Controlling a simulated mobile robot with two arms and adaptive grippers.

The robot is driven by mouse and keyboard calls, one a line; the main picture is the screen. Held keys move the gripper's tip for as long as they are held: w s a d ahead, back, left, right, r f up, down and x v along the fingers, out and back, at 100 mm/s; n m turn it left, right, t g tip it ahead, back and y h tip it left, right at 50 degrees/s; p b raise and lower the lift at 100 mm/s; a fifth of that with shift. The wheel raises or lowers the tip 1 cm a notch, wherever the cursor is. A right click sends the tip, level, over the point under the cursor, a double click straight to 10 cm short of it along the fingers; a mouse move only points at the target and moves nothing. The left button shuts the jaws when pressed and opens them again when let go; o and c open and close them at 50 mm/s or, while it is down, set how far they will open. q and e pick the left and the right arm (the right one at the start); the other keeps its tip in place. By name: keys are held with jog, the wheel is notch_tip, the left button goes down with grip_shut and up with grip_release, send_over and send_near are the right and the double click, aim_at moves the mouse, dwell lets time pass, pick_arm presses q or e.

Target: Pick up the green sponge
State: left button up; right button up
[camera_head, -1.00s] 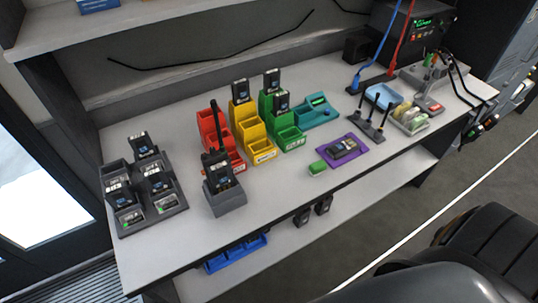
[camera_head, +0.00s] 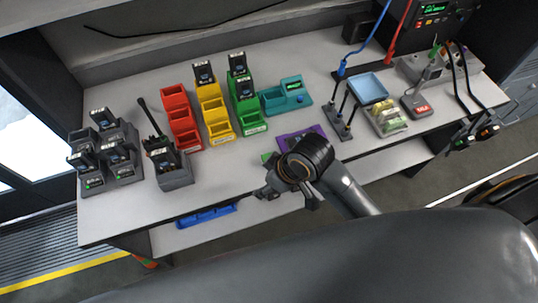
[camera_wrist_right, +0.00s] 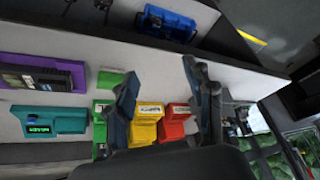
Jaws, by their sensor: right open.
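The green sponge (camera_head: 266,157) lies on the white table beside the purple mat (camera_head: 290,140). In the head view my right wrist hides most of it. In the right wrist view the sponge (camera_wrist_right: 109,78) shows just left of the left finger, partly behind it, and is not between the fingers. My right gripper (camera_head: 268,191) is at the table's front edge near the sponge, open and empty. Its two fingers stand wide apart in the right wrist view (camera_wrist_right: 165,80). My left gripper is not in view.
Red (camera_head: 180,118), yellow (camera_head: 215,116) and green (camera_head: 246,110) stepped bins stand behind the sponge, with a teal holder (camera_head: 272,99) to their right. Black radio chargers (camera_head: 174,178) stand at left. A blue tray (camera_head: 206,217) is on the lower shelf. Some bare table lies left of the sponge.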

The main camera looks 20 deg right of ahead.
jog(key=w+a+r+n+g, duration=0.1)
jog(key=w+a+r+n, duration=0.1)
jog(key=w+a+n, duration=0.15)
notch_tip(320, 180, up, 7)
jog(key=n+g+h, duration=0.2)
jog(key=n+h, duration=0.1)
jog(key=n, duration=0.3)
send_over(270, 153)
jog(key=f, duration=0.2)
jog(key=f+p, duration=0.1)
jog(key=f, duration=0.5)
jog(key=shift+s+a, duration=0.25)
jog(key=shift+a, duration=0.05)
jog(key=f, duration=0.1)
jog(key=f+p, duration=0.1)
jog(key=f, duration=0.1)
jog(key=f+p, duration=0.1)
jog(key=shift+s+d+f, duration=0.1)
jog(key=shift+s+f, duration=0.15)
jog(key=shift+f, duration=0.1)
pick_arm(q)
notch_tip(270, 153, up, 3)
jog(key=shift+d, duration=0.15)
pick_arm(e)
jog(key=shift+f, duration=0.45)
jog(key=c, duration=0.9)
